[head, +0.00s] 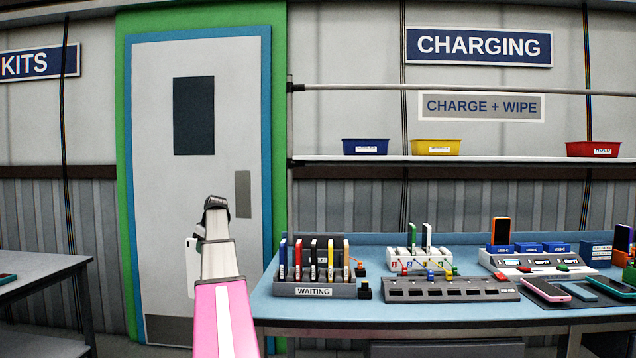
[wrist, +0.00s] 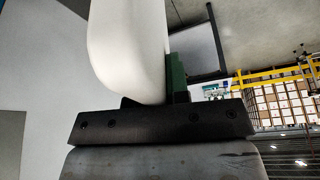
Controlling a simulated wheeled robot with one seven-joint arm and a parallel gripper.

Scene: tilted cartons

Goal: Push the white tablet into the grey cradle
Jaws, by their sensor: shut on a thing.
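My gripper (head: 216,208) is raised in front of the door, left of the bench, and is shut on the white tablet (head: 191,268). The tablet hangs upright at the left of my arm, which partly hides it. In the wrist view the white tablet (wrist: 125,45) fills the upper middle, with a rounded lower corner, just above the dark gripper body (wrist: 160,123). A grey slotted block (head: 450,290) lies on the bench to the right, well apart from the tablet. I cannot tell whether it is the grey cradle.
The blue-topped bench (head: 330,312) holds a WAITING rack (head: 314,291) with several upright devices, a white numbered dock (head: 418,260) and a charging station (head: 530,263) with an orange phone (head: 501,231). Phones lie at the right. A shelf with bins (head: 436,147) is above. A grey table (head: 30,280) stands left.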

